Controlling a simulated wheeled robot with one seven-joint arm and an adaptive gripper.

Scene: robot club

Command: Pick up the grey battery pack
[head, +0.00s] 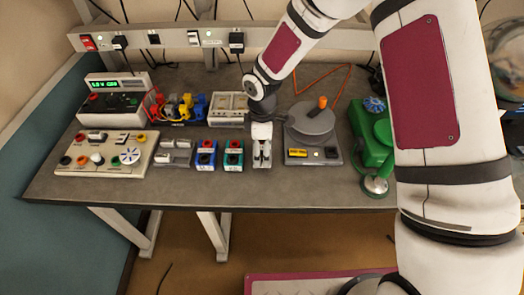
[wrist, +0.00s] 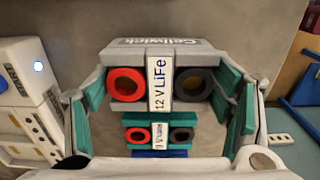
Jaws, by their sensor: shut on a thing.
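The grey battery pack (wrist: 160,80) has a white "12 V LiFe" label, a red socket and a black socket. My gripper (wrist: 165,95) is shut on it, with teal finger pads along both sides. In the head view my gripper (head: 262,152) points down over the front middle of the bench and hides most of the pack. A green battery pack (head: 233,155) stands close to its left, with a blue one (head: 206,155) beyond. I cannot tell whether the grey pack is clear of the bench top.
A turntable device (head: 310,122) with an orange knob stands right of my gripper, and a green machine (head: 370,145) farther right. A grey-white box (head: 228,110) is behind. A small grey rack (head: 174,153) and a control panel (head: 104,153) lie left. The bench's front strip (head: 220,190) is clear.

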